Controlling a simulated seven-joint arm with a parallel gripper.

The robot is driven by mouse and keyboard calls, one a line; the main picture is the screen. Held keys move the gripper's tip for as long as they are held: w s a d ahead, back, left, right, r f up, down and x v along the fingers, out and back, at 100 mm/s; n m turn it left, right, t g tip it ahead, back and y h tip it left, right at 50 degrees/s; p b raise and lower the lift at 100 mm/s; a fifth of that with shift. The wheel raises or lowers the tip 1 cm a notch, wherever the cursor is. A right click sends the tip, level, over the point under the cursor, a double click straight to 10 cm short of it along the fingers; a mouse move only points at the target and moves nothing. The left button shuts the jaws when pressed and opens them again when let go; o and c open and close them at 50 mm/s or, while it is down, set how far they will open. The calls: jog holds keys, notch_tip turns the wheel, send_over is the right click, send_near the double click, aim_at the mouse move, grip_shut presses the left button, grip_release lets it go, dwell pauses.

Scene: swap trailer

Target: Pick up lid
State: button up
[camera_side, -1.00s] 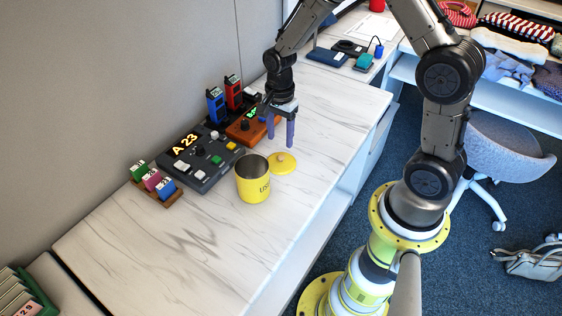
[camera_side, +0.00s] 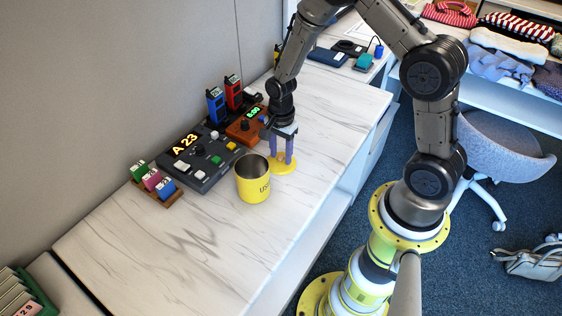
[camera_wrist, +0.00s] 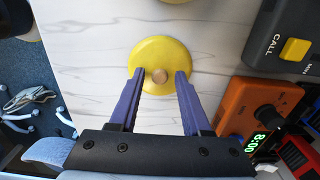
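The yellow round lid (camera_side: 284,168) lies flat on the white marbled counter, just right of the open yellow canister (camera_side: 254,186) in the side view. In the wrist view the lid (camera_wrist: 160,50) has a small wooden knob (camera_wrist: 159,76) at its middle. My gripper (camera_side: 281,158) points down at the lid. Its purple fingers (camera_wrist: 158,75) are apart, one on each side of the knob, with gaps between them and it. The exact height of the fingertips above the lid is hard to tell.
A dark control panel (camera_side: 194,167), an orange display box (camera_side: 246,130) and a rack of coloured blocks (camera_side: 158,188) stand behind the canister along the wall. The counter's front left (camera_side: 170,255) is clear.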

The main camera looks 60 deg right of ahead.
grip_shut()
